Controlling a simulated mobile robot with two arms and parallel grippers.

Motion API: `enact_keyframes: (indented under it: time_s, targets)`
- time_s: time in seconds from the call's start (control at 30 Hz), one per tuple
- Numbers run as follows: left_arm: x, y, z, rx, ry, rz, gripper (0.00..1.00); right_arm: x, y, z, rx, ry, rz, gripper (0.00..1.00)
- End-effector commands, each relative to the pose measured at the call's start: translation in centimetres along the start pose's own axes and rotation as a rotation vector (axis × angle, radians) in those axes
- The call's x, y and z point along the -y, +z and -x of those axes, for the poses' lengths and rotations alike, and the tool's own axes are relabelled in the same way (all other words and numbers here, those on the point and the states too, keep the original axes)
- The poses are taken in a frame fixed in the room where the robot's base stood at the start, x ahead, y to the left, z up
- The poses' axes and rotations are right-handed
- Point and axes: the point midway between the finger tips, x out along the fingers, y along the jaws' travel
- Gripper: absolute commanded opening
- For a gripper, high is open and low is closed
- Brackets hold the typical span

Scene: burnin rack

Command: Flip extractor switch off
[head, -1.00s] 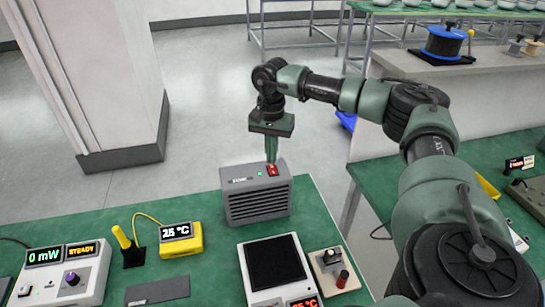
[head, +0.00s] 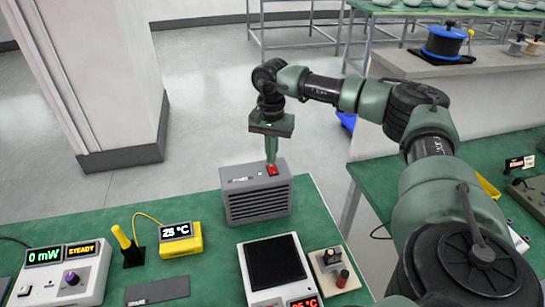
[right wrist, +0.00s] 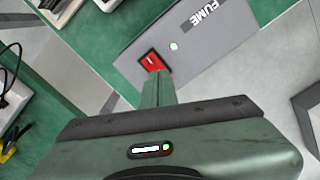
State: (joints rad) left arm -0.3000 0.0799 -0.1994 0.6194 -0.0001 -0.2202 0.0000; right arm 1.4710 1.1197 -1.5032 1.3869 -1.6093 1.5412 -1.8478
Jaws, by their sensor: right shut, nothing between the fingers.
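The extractor is a grey box (head: 257,200) with a slatted front, standing at the back edge of the green bench. Its red rocker switch (head: 272,170) is on the top, beside a small lit green lamp (head: 260,173). My right gripper (head: 271,160) is shut and empty, pointing down with its fingertips at the switch. In the right wrist view the fingertips (right wrist: 158,76) are at the near edge of the red switch (right wrist: 152,61); I cannot tell whether they touch it. The green lamp (right wrist: 174,46) and the FUME label (right wrist: 209,15) also show there. My left gripper is not in view.
A hot plate (head: 275,263) stands in front of the extractor, with a small knobbed box (head: 330,270) to its right. A yellow thermometer unit (head: 180,240) and a power meter (head: 62,275) are to the left. Bare floor lies behind the bench.

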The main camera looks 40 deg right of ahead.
Motion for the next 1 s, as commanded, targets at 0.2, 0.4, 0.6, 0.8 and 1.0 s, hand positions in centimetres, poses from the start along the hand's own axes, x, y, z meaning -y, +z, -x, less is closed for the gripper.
enact_keyframes:
  time_s: [0.2, 0.4, 0.6, 0.8, 1.0]
  targets:
    - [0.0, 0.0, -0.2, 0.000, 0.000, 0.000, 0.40, 0.0, 0.0, -0.4, 0.000, 0.000, 0.000, 0.00]
    - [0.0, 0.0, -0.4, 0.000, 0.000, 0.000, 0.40, 0.0, 0.0, -0.7, 0.000, 0.000, 0.000, 0.00]
    - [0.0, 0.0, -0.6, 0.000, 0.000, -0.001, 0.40, 0.0, 0.0, -1.0, 0.000, 0.000, 0.000, 0.00]
    - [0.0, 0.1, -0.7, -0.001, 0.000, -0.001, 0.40, 0.0, 0.0, -1.3, 0.000, -0.001, 0.000, 0.00]
    - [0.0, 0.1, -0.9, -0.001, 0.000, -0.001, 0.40, 0.0, 0.0, -1.6, 0.000, 0.000, 0.000, 0.00]
